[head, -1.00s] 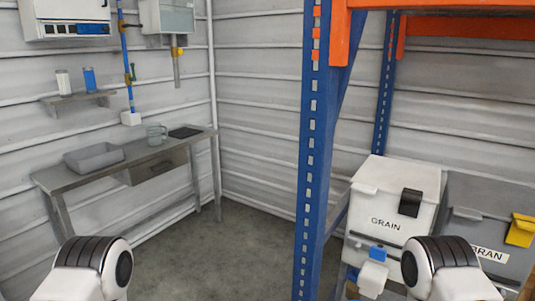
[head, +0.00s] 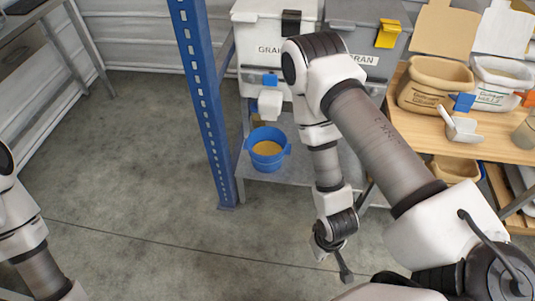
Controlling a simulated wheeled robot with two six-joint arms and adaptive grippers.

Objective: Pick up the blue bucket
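The blue bucket (head: 264,161) stands upright on the low grey shelf below the grain hopper, with tan material inside. It is under the hopper's white outlet. My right gripper (head: 343,268) hangs low in front of the shelf, to the right of and nearer than the bucket, apart from it. It is small and seen from behind, so whether it is open or shut does not show. My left arm shows only at the left edge, and its gripper is out of view.
A blue rack post (head: 203,110) stands just left of the bucket. The white grain hopper (head: 262,35) and grey bran hopper (head: 352,25) are above. A wooden table (head: 480,148) with sacks and a scoop (head: 459,126) is at right. The concrete floor at left is clear.

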